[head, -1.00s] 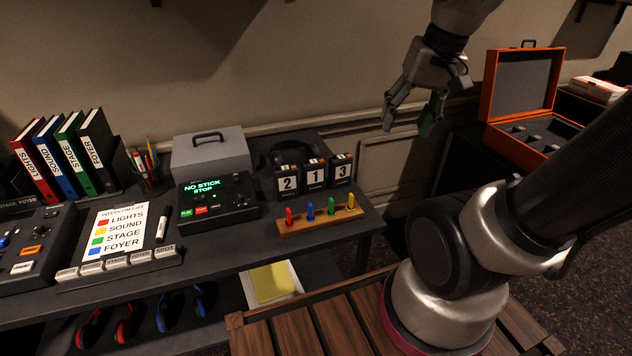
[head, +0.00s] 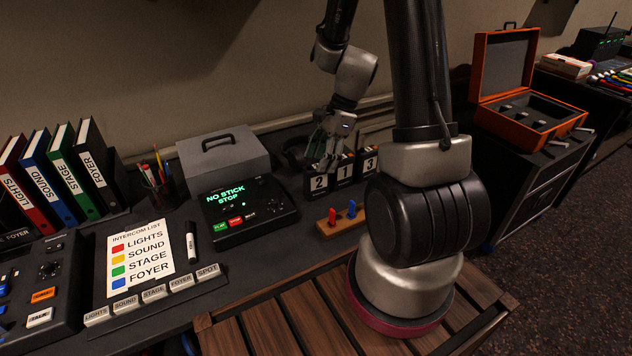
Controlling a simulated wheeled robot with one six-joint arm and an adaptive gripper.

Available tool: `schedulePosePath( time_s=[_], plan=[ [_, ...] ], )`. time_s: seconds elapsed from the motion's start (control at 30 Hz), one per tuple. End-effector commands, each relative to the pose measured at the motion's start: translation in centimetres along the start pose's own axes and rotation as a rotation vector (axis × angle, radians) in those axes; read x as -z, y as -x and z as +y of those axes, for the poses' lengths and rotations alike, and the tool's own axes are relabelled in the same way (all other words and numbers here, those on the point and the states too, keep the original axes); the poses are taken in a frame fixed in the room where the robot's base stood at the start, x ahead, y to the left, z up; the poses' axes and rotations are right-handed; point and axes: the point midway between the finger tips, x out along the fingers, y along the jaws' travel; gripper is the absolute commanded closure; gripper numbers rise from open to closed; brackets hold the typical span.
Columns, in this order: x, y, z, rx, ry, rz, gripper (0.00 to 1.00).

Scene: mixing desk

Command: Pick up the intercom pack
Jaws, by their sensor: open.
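I cannot tell for sure which thing is the intercom pack; nothing in view is plainly labelled so. My gripper (head: 328,158) is open, fingers pointing down, at the back of the desk. In the picture its fingertips overlap the top of the black block marked 2 (head: 319,184); I cannot tell if they touch it. Black blocks marked 1 (head: 345,171) and 3 (head: 370,164) stand beside it. A black headset (head: 293,157) lies behind, partly hidden by the gripper. Nothing is visibly held.
A console with a green screen (head: 246,209) and a grey case (head: 222,160) stand left of the gripper. A wooden peg rack (head: 340,227) is in front, partly hidden by my arm. The intercom list (head: 139,254) lies at left. An open orange case (head: 525,118) is at right.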

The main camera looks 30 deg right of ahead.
Motion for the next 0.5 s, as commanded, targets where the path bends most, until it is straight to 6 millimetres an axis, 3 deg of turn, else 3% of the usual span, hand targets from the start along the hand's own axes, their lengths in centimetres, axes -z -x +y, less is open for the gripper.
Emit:
schedulePosePath(
  time_s=[0.2, 0.5],
  plan=[
    [-0.3, -3.2, 0.1, -0.003, 0.001, -0.001, 0.45],
    [-0.3, -3.6, 0.0, 0.0, 0.003, 0.001, 0.46]
  ],
)
